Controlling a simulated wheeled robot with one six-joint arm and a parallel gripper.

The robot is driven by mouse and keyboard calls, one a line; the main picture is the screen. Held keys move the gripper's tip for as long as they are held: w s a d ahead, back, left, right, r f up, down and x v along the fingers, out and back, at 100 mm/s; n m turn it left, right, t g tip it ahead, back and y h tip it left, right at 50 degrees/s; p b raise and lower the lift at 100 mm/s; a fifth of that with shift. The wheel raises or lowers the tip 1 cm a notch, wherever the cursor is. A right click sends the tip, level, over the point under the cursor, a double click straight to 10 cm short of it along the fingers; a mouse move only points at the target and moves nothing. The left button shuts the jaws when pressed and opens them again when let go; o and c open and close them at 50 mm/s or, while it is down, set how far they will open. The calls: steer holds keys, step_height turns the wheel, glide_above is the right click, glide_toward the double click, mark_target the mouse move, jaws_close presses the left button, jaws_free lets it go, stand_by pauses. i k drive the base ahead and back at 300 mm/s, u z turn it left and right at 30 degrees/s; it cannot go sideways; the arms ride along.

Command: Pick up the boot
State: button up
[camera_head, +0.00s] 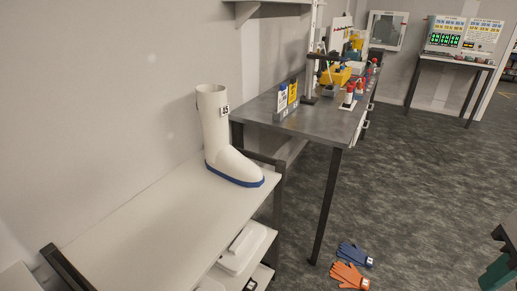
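A tall white boot (217,135) with a blue sole edge stands upright on a white bench top (140,240), near the wall and close to the bench's far end. Its toe points right and toward the front. A small black-and-white tag with a number is on the upper shaft. The boot's top opening faces up, and nothing touches the boot except the surface under it. My gripper is not in view.
A grey table (330,116) with bottles and yellow equipment stands beyond the boot. White items (243,248) lie on a lower shelf. Blue gloves (355,254) and orange gloves (349,275) lie on the dark floor (425,190). The bench top in front of the boot is clear.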

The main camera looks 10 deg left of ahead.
mark_target(221, 157)
steer(key=u, duration=0.25)
steer(key=i, duration=1.1)
steer(key=u, duration=0.7)
